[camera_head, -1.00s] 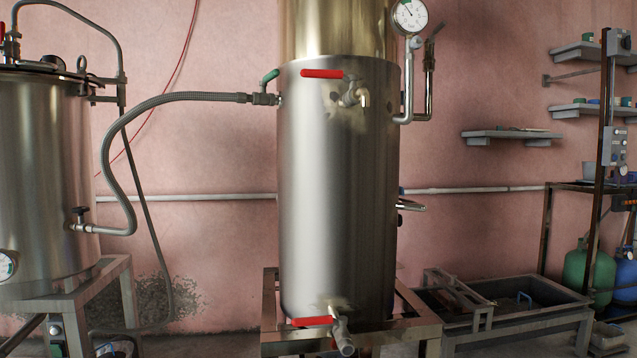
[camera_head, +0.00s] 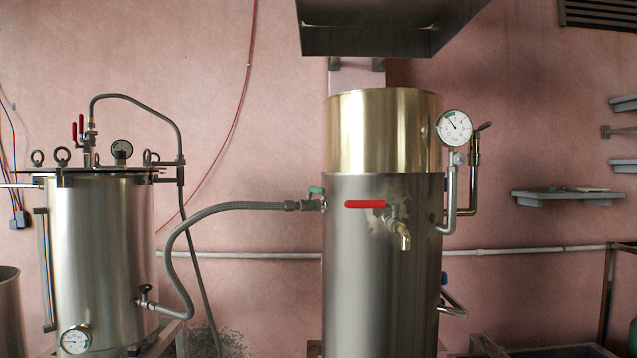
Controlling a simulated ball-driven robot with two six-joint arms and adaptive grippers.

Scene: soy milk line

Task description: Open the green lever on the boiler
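The boiler (camera_head: 380,270) is a tall steel cylinder with a brass-coloured upper section, right of the middle in the head view. The green lever (camera_head: 317,190) is small and sits on a valve at the boiler's upper left side, where a grey braided hose (camera_head: 240,206) joins it. The lever lies close to level, over the valve body. A red lever (camera_head: 365,204) with a tap (camera_head: 402,236) is on the boiler's front, to the right of the green one. Neither of my grippers shows.
A second steel tank (camera_head: 100,255) with a lid and red levers stands at the left; the hose runs to its side valve. A pressure gauge (camera_head: 454,128) and pipes are on the boiler's right. A metal hood (camera_head: 385,30) hangs above. A shelf (camera_head: 568,197) is on the right wall.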

